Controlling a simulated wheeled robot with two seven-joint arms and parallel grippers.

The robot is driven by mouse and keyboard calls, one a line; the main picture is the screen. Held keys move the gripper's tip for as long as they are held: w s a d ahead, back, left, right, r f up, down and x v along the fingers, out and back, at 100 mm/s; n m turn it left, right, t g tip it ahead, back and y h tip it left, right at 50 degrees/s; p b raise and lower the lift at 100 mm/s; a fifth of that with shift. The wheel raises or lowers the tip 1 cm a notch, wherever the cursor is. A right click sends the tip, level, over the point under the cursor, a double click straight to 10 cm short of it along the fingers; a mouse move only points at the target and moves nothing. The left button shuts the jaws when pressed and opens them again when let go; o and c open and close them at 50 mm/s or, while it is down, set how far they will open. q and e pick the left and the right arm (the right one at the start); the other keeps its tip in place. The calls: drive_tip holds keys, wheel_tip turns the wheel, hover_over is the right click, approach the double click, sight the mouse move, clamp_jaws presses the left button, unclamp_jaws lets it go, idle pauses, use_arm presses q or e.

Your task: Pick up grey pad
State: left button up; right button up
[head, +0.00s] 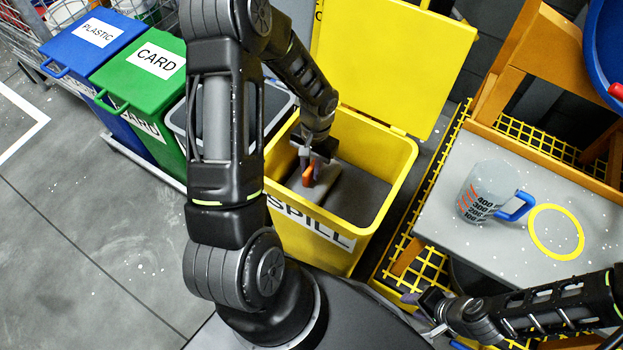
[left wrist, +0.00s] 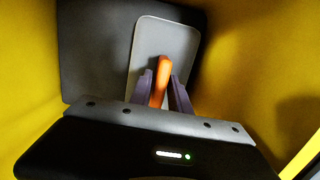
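The grey pad (head: 322,187) lies low inside the yellow SPILL bin (head: 388,193), with an orange grip (head: 309,176) standing up from it. In the left wrist view, the pad (left wrist: 178,42) is a pale rounded rectangle over a darker surface. My left gripper (head: 313,160) reaches down into the bin. In the left wrist view its fingers stand on either side of the orange grip (left wrist: 162,75), close to it; whether they press on it I cannot tell. My right gripper (head: 432,318) is empty at the lower right, its fingers apart.
The bin's yellow lid (head: 395,60) stands open behind it. Green CARD (head: 145,85) and blue PLASTIC (head: 85,55) bins stand to the left. On the right, a grey table (head: 465,225) carries a measuring jug (head: 487,190) and a yellow ring (head: 535,240).

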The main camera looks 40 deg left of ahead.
use_arm(q)
clamp_jaws()
idle(1.0)
